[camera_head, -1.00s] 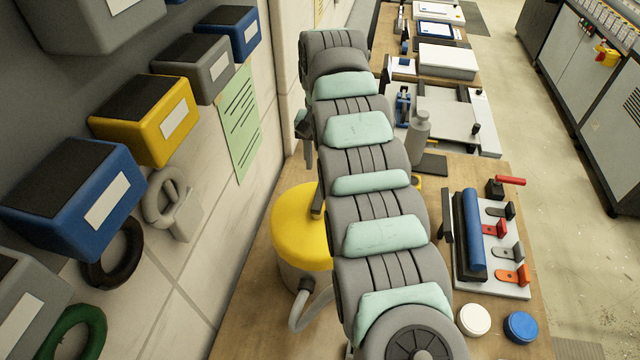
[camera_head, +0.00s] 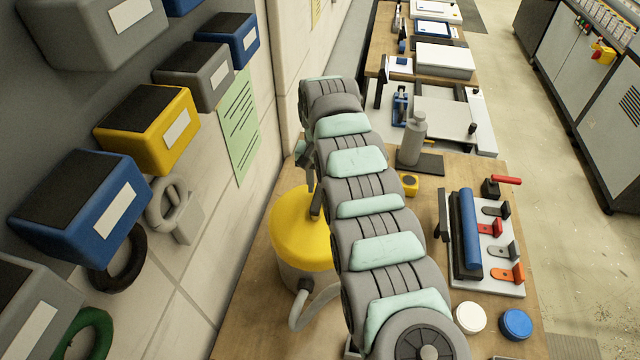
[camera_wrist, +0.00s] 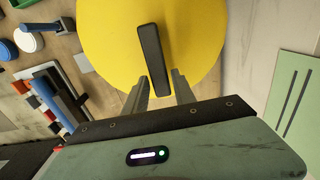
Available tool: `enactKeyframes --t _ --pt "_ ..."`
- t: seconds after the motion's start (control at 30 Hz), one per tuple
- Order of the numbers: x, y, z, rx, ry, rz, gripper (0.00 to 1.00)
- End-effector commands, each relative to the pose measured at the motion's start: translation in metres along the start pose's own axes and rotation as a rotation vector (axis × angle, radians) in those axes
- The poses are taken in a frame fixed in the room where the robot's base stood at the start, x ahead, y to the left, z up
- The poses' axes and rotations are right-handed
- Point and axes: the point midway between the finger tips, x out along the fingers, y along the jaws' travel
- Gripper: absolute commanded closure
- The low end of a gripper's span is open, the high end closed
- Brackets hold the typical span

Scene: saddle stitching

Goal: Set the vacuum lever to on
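The yellow vacuum canister (camera_head: 287,235) stands on the bench by the wall, partly hidden behind my arm. Its dark lever (camera_head: 316,203) sits on the yellow lid. In the wrist view the lever (camera_wrist: 152,55) is a dark bar over the yellow lid (camera_wrist: 105,35), tilted slightly. My gripper (camera_wrist: 160,84) is open, with the two fingers apart on either side of the lever's lower end in the picture. I cannot tell whether a finger touches it. In the head view my gripper (camera_head: 307,165) is just above the lever, partly hidden by my arm.
A grey hose (camera_head: 300,312) leaves the canister's front. A clamp fixture with a blue roller (camera_head: 472,228) and a red handle (camera_head: 507,181) stands right of my arm. White (camera_head: 471,317) and blue (camera_head: 515,324) lids lie in front of it. Bins (camera_head: 150,130) line the left wall.

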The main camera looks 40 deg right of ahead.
Motion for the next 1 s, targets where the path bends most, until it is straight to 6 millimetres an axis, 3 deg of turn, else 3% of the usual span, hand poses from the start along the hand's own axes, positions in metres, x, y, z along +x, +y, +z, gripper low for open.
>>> enactKeyframes --t 0.37,1.0 --pt "-0.0002 0.0000 -0.0001 0.000 0.000 0.000 1.00" --pt "-0.0004 -0.0001 -0.0002 0.000 0.001 0.000 1.00"
